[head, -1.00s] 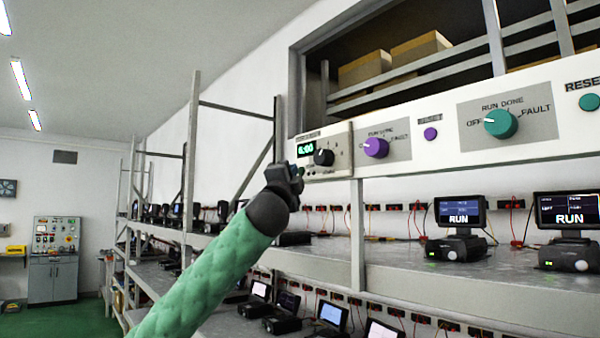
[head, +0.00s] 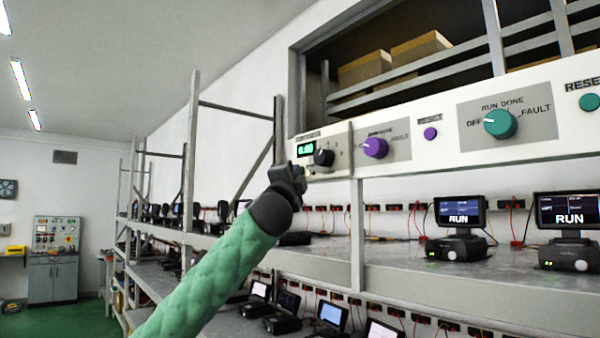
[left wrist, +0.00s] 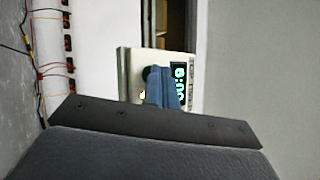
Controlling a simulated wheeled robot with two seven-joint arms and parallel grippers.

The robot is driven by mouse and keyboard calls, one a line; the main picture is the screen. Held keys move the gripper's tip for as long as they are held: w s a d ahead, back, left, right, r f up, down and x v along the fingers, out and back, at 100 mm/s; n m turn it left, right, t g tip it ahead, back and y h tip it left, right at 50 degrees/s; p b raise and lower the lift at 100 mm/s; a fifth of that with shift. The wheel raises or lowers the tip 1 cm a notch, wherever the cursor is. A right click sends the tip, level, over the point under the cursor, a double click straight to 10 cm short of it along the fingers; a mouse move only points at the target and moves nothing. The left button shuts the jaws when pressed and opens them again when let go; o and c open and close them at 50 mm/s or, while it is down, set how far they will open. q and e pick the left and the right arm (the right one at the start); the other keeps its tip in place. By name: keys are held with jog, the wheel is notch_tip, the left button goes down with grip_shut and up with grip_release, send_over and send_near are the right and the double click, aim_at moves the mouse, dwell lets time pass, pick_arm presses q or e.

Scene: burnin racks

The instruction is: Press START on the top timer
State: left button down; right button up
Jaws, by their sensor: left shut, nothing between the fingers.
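The top timer (head: 335,143) is a pale panel at the left end of the upper rail. It has a lit green display (head: 306,149) and a black knob (head: 323,157). My left gripper (head: 299,172) is shut and empty, at the lower left of the timer, just below the display. In the left wrist view the blue-grey fingertips (left wrist: 164,92) overlap the timer face, and the timer's display (left wrist: 179,74) shows beside them. The START button cannot be made out; the gripper covers part of the lower panel. I cannot tell whether the fingertips touch the panel. My right gripper is out of view.
The rail carries a purple knob (head: 375,148), a small purple button (head: 430,134) and a teal knob (head: 500,123) to the right. Below, a shelf (head: 400,268) holds devices with RUN screens (head: 459,211). A rack post (head: 357,235) stands below the timer.

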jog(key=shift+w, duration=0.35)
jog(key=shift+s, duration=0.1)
pick_arm(q)
jog(key=s+a+b, duration=0.1)
jog(key=s+a, duration=0.3)
jog(key=a, duration=0.1)
jog(key=shift+a, duration=0.2)
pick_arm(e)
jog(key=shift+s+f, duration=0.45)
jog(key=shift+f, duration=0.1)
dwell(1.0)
